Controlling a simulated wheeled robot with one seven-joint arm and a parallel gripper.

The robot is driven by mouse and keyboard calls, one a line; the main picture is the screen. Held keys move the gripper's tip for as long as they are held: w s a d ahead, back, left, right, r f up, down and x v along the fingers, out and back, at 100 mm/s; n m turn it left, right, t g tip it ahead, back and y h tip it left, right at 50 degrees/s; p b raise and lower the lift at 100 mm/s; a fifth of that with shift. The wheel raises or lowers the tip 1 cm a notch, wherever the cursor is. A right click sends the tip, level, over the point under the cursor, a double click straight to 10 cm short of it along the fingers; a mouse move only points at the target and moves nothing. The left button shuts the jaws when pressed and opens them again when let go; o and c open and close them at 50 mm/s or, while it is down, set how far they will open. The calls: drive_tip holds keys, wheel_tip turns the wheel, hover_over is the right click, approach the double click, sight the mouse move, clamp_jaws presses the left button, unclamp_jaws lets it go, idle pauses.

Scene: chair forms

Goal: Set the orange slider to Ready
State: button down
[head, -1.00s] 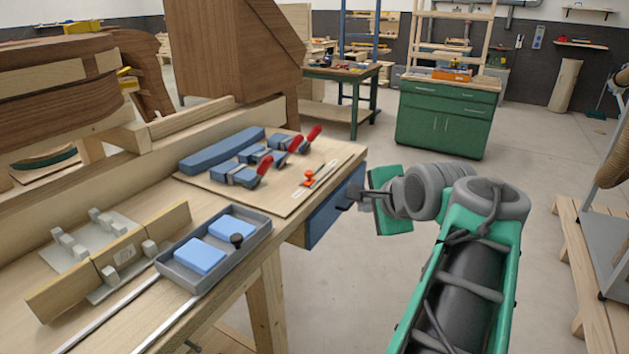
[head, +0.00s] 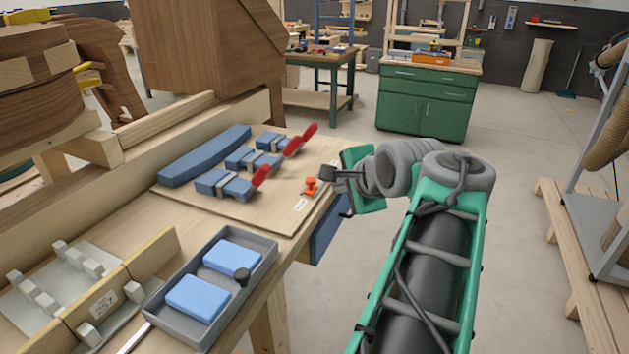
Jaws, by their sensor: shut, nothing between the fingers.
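The orange slider (head: 311,187) is a small orange knob on a board (head: 268,210) at the right edge of the workbench. It sits on a narrow track, partly hidden behind my gripper. A small white label (head: 301,204) lies at the near end of the track; its writing is too small to read. My gripper (head: 325,172) is shut and empty. Its dark fingers point left, just right of and slightly beyond the slider in the picture. I cannot tell whether they touch it.
Red-handled blue clamps (head: 226,184) stand left of the slider, beside a long blue block (head: 205,156). A grey tray (head: 262,256) with blue blocks lies nearer. A blue drawer (head: 325,228) is under the bench edge. Open floor lies right, before a green cabinet (head: 424,102).

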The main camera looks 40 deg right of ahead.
approach(311, 187)
wheel_tip(311, 187, down, 2)
drive_tip(key=w, duration=0.2)
drive_tip(key=w+d, duration=0.1)
drive_tip(key=shift+w+f, duration=0.15)
drive_tip(key=shift+f, duration=0.15)
drive_tip(key=shift+w+d, duration=0.2)
drive_tip(key=shift+w, duration=0.25)
